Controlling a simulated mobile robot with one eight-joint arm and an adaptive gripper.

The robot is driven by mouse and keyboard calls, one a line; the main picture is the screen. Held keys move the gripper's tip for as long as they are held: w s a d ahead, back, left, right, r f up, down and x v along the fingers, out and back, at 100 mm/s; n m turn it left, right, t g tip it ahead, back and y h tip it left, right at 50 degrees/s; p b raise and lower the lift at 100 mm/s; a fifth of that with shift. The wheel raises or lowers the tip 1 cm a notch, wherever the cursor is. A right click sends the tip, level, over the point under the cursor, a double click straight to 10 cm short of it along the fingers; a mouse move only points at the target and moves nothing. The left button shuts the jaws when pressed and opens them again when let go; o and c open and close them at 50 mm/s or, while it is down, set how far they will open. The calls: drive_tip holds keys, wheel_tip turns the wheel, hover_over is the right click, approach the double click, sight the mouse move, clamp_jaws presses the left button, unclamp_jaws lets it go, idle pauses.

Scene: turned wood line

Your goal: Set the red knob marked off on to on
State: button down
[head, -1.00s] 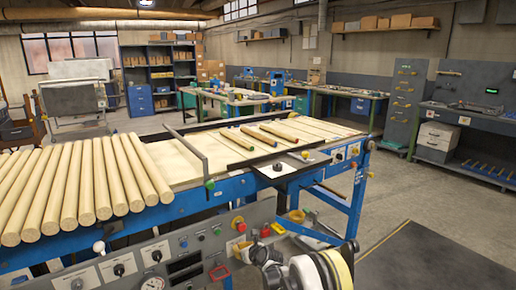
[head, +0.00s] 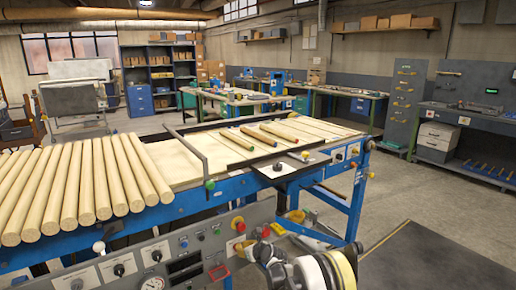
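A control panel (head: 200,250) slopes across the bottom of the head view. A round red knob (head: 238,224) sits on a yellow backing near its upper right. A red-edged part (head: 219,272) is lower on the panel. No off or on lettering is readable, so I cannot tell which red part is the one marked, or its setting. My gripper (head: 266,248) is a small dark shape at the end of my arm, near the panel's right end, right of and below the round red knob. Its fingers are not clear, and I see nothing held.
Black knobs on white plates (head: 118,270) and a round gauge (head: 152,284) are at the panel's left. Pale wooden rods (head: 85,190) lie on the blue-framed line (head: 235,190) behind. Open floor (head: 420,205) lies to the right.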

drive_tip(key=shift+w+r, duration=0.1)
drive_tip(key=s+d, duration=0.3)
drive_tip(key=s, duration=0.2)
drive_tip(key=shift+d+r, duration=0.25)
idle(0.3)
drive_tip(key=shift+a, duration=0.1)
